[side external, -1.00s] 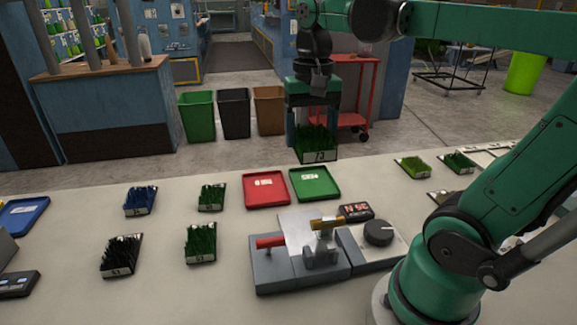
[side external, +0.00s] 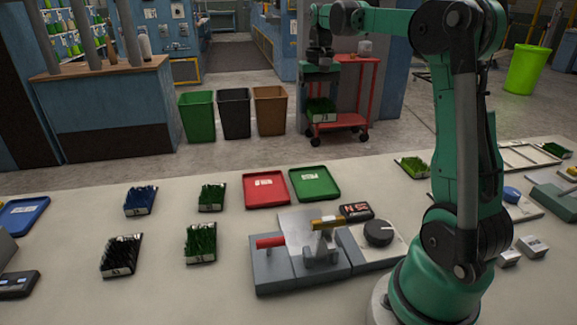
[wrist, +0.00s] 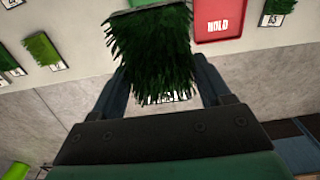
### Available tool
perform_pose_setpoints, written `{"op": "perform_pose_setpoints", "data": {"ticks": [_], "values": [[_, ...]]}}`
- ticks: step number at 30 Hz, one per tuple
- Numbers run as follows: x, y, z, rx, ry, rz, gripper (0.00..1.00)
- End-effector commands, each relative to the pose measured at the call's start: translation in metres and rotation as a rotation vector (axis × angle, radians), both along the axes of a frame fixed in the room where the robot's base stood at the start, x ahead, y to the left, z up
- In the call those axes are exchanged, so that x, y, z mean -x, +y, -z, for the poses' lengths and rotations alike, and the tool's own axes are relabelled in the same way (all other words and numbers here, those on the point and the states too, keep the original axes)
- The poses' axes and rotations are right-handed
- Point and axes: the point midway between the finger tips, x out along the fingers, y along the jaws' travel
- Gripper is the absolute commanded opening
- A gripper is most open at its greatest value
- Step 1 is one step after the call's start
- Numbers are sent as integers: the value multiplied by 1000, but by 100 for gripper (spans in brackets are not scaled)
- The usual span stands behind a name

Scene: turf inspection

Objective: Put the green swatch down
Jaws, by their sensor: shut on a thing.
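The green swatch (side external: 320,112), a small tray of dark turf with a white label, is held in my gripper (side external: 320,99), which is shut on it. In the side view they are high, beyond the table's far edge, in front of the red cart. The wrist view shows the swatch's turf (wrist: 152,45) between the fingers (wrist: 168,85). A green tray (side external: 315,183) lies empty on the table, apart from the swatch. A red tray (side external: 267,189) lies left of it and reads HOLD in the wrist view (wrist: 218,28).
Other turf swatches (side external: 211,197) stand on the left of the table, and more (side external: 412,167) stand on the right. A grey fixture (side external: 300,260) with a red handle and a black knob sits in front of the trays. Several bins (side external: 234,113) stand on the floor behind.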

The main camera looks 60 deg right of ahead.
Motion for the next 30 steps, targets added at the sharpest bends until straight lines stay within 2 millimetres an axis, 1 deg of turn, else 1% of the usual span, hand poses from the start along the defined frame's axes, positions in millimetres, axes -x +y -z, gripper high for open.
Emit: {"op": "perform_pose_setpoints", "data": {"ticks": [1,8,9,12,15,18,20,27,30], "values": [[1,0,11,0,0,0,14],[1,1,72,0,0,0,14],[0,1,83,0,0,0,14],[0,1,108,0,0,0,14],[1,1,126,0,0,0,14],[0,1,138,0,0,0,14],[0,1,142,0,0,0,14],[0,1,175,0,0,0,14],[1,1,180,0,0,0,14]]}}
